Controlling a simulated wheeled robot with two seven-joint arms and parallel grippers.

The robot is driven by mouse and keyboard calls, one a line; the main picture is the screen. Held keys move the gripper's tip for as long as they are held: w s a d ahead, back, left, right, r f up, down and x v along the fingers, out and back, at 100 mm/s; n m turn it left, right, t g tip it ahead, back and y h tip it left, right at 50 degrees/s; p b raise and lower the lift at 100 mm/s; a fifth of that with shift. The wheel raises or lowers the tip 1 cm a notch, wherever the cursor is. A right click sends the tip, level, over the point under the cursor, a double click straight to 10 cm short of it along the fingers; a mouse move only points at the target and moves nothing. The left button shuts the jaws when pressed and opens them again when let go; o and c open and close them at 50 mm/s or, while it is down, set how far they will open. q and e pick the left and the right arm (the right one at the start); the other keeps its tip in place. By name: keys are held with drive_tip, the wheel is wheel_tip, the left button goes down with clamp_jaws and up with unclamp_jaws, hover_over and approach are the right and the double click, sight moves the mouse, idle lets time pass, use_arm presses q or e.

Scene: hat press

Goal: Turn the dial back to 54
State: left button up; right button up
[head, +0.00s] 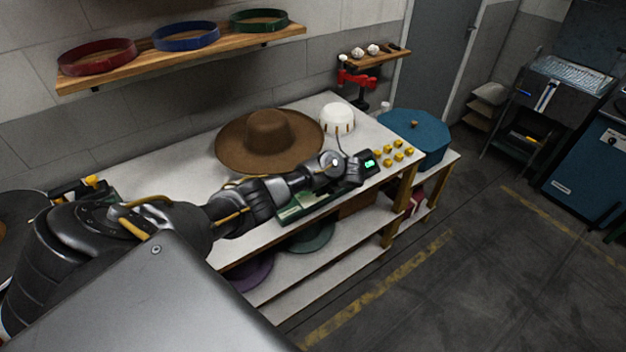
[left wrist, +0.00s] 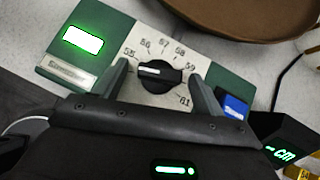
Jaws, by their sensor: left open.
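The dial (left wrist: 158,76) is a black knob with a white pointer mark on a white plate of a green box in the left wrist view. Its printed numbers run from 55 on the left to 61 at the lower right. The pointer lies to the left, a little below the 55; no 54 mark is readable. My left gripper (left wrist: 160,72) is open, one finger on each side of the knob; I cannot tell whether they touch it. In the head view the green box (head: 292,213) is partly hidden by my left arm. My right gripper is not in view.
A brown hat (head: 268,142) lies just behind. A small black readout (head: 370,163) and several yellow blocks (head: 397,144) are to the right on the table.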

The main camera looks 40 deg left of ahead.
use_arm(q)
drive_tip(key=p+v, duration=0.2)
drive_tip(key=v, duration=0.8)
drive_tip(key=shift+d+r, duration=0.15)
drive_tip(key=shift+r, duration=0.05)
